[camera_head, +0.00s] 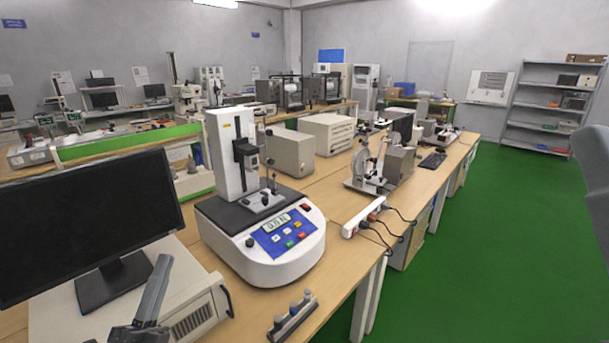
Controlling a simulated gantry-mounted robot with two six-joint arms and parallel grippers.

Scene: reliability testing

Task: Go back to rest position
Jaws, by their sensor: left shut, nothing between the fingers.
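My left gripper (160,268) is in the lower left, its grey fingers pointing up and shut with nothing between them. It shows in front of the white box-shaped unit under the monitor and appears apart from the tester. The white testing machine (268,262) stands upright on the wooden table (335,285), with a blue panel, a lit display and coloured buttons.
A black monitor (90,222) stands on the white unit (190,312) at left. A small rack with several grey-capped pieces (292,318) is near the table's front edge. A power strip (364,217) with cables lies to the right. The green floor (480,260) at right is clear.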

